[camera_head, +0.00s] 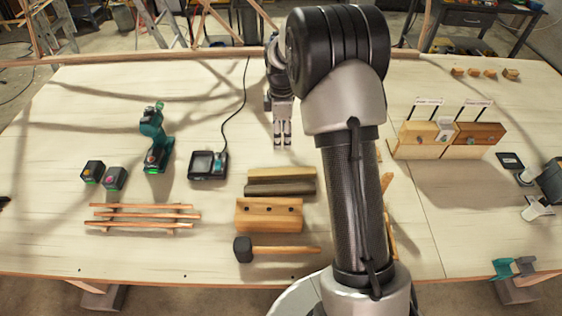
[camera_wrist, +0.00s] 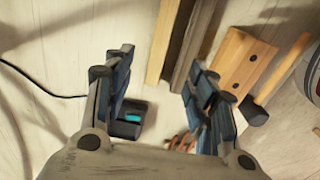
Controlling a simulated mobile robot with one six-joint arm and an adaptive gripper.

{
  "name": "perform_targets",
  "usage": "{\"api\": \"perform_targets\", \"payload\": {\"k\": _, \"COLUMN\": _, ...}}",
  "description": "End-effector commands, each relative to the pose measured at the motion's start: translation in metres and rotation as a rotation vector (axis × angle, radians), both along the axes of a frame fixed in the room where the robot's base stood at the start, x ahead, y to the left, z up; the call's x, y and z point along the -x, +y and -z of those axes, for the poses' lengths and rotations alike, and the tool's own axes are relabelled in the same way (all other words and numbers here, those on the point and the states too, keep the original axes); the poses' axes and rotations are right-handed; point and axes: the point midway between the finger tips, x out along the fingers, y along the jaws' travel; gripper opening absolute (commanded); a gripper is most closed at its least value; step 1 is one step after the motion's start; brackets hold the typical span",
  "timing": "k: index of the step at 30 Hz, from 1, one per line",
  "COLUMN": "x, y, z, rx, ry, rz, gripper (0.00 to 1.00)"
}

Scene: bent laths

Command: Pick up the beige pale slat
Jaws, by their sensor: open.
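No separate slat stands out clearly as the beige pale one. Thin tan wooden pieces (camera_head: 387,183) show just right of my arm, mostly hidden behind it. Several reddish-brown slats (camera_head: 140,215) lie across short supports at the front left; their orange ends show low in the wrist view (camera_wrist: 180,141). A pale tan strip (camera_wrist: 160,42) runs along a darker grooved block (camera_wrist: 190,45) in the wrist view; the block is mid-table in the head view (camera_head: 282,188). My gripper (camera_head: 282,143) is open and empty, above the table behind that block. Its fingers flank the wrist view (camera_wrist: 158,100).
A drilled wooden block (camera_head: 270,222) and a mallet (camera_head: 285,250) lie in front. A charger (camera_head: 207,165) with a cable, a green drill (camera_head: 155,145) and two batteries (camera_head: 115,178) stand left. Wooden boxes (camera_head: 420,145) stand right. The far left table is clear.

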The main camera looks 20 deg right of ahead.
Motion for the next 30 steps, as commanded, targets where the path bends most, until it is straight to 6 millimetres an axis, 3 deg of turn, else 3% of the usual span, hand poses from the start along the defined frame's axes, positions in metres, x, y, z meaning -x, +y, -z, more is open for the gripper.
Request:
{"api": "perform_targets", "payload": {"k": 15, "x": 0.001, "y": 0.0, "z": 0.102, "rx": -0.001, "ry": 0.005, "rz": -0.005, "gripper": 0.52}}
{"api": "perform_targets", "payload": {"k": 19, "x": 0.0, "y": 0.0, "z": 0.118, "rx": -0.001, "ry": 0.003, "rz": -0.005, "gripper": 0.52}}
{"api": "perform_targets", "payload": {"k": 26, "x": 0.001, "y": 0.0, "z": 0.129, "rx": -0.001, "ry": 0.003, "rz": -0.004, "gripper": 0.52}}
{"api": "perform_targets", "payload": {"k": 30, "x": 0.003, "y": -0.001, "z": 0.147, "rx": -0.001, "ry": 0.005, "rz": -0.004, "gripper": 0.52}}
